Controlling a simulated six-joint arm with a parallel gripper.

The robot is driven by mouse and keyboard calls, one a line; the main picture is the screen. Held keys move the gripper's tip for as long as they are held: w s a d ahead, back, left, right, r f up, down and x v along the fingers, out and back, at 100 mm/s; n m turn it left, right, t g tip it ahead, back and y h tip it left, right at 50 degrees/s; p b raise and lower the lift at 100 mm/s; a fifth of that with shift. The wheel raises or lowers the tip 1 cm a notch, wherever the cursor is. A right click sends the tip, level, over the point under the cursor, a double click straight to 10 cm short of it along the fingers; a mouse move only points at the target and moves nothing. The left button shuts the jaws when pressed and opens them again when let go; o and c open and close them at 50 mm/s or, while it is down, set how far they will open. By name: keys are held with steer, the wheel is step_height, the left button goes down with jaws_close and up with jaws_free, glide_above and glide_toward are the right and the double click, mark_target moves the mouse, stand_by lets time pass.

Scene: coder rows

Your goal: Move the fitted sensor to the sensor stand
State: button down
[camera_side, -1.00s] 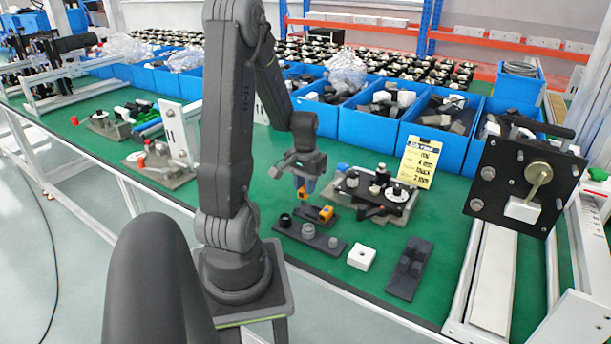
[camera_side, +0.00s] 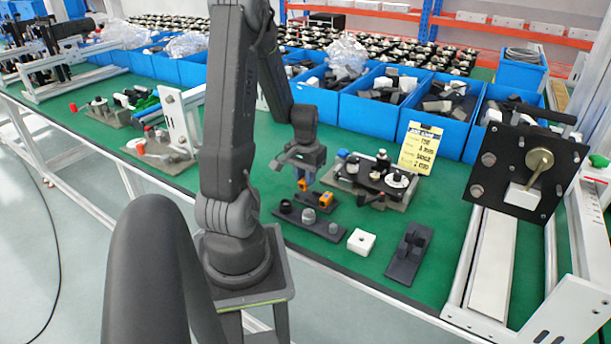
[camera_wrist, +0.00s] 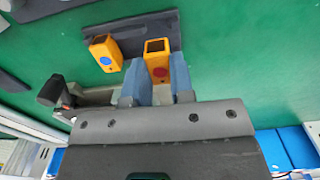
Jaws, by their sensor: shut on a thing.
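My gripper (camera_side: 304,183) has blue fingertips, which also show in the wrist view (camera_wrist: 158,82). They are shut on an orange sensor with a red dot (camera_wrist: 158,62). The held sensor is low at one end of the dark sensor stand (camera_wrist: 130,30). I cannot tell whether it touches the stand. A second orange sensor, with a blue dot (camera_wrist: 104,56), is beside it on the stand, apart from the fingers. In the side view the second sensor (camera_side: 327,199) shows to the right of my gripper. The fixture (camera_side: 372,187) with black and white parts stands right of the gripper.
A dark strip with round parts (camera_side: 308,222) lies in front of the stand. A white block (camera_side: 361,241) and a dark holder (camera_side: 408,254) are to its right. A yellow sign (camera_side: 420,149) and blue bins (camera_side: 378,112) stand behind. Green tabletop is free around them.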

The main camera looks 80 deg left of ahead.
steer(key=shift+f, duration=0.1)
steer(key=shift+f, duration=0.6)
steer(key=shift+f, duration=0.4)
stand_by(0.6)
steer(key=shift+f, duration=0.2)
steer(key=shift+f, duration=0.2)
stand_by(0.4)
steer(key=c, duration=0.9)
jaws_free()
steer(key=shift+r, duration=0.1)
